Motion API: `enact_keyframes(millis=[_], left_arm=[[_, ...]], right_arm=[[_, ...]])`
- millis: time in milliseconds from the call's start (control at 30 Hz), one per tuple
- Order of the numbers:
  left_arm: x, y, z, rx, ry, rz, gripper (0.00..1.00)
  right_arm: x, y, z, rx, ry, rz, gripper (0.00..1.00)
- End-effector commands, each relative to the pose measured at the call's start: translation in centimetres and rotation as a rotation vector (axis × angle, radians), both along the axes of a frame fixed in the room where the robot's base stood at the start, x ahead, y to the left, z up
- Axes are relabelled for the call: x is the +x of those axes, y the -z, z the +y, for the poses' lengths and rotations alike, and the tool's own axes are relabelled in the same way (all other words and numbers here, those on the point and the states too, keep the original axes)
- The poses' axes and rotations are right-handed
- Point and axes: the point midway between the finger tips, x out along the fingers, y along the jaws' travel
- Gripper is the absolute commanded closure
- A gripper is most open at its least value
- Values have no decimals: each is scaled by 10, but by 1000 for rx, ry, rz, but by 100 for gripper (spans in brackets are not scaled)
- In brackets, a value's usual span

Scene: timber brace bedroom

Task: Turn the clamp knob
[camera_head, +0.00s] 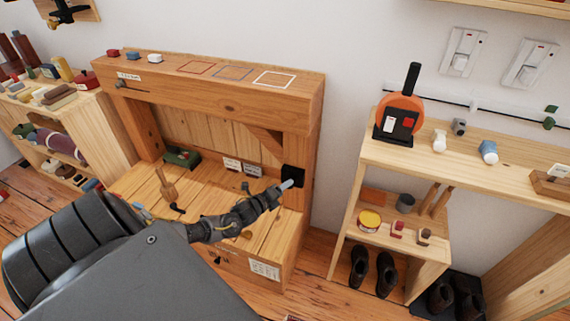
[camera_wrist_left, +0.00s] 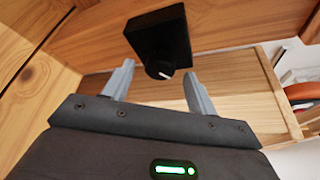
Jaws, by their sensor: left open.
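The clamp knob (camera_wrist_left: 160,70) is a small round black dial with a white mark, on a black square block (camera_wrist_left: 160,37) fixed to the timber post. In the head view the black block (camera_head: 293,175) is on the inner side of the bench's right post. My left gripper (camera_head: 287,185) reaches it from the left. In the left wrist view my left gripper (camera_wrist_left: 158,85) is open, with one finger to each side of the knob and nothing between them touching. The knob itself is hidden in the head view. My right gripper is not in view.
The timber bench (camera_head: 215,85) has an upper beam above my left arm. A green box (camera_head: 182,157) and a wooden tool (camera_head: 166,187) lie on its worktop. A shelf unit (camera_head: 375,150) with shoes below stands to the right, across a gap of floor.

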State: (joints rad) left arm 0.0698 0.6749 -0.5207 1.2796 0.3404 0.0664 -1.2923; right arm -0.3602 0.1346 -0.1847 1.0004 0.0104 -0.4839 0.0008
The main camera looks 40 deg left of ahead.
Motion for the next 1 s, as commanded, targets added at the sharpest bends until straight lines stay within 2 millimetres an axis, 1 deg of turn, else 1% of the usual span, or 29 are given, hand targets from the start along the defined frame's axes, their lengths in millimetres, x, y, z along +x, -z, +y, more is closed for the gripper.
enact_keyframes(millis=[100,300,433,600,1000], left_arm=[[-24,-5,0,1,2,3,43],[-62,-13,0,-1,3,3,43],[-80,-17,0,0,2,2,43],[-91,-19,0,0,1,0,43],[-92,-20,0,0,1,0,43]], right_arm=[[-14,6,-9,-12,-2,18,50],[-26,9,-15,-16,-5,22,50],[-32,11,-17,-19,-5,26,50],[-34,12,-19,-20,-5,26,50],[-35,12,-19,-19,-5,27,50]])
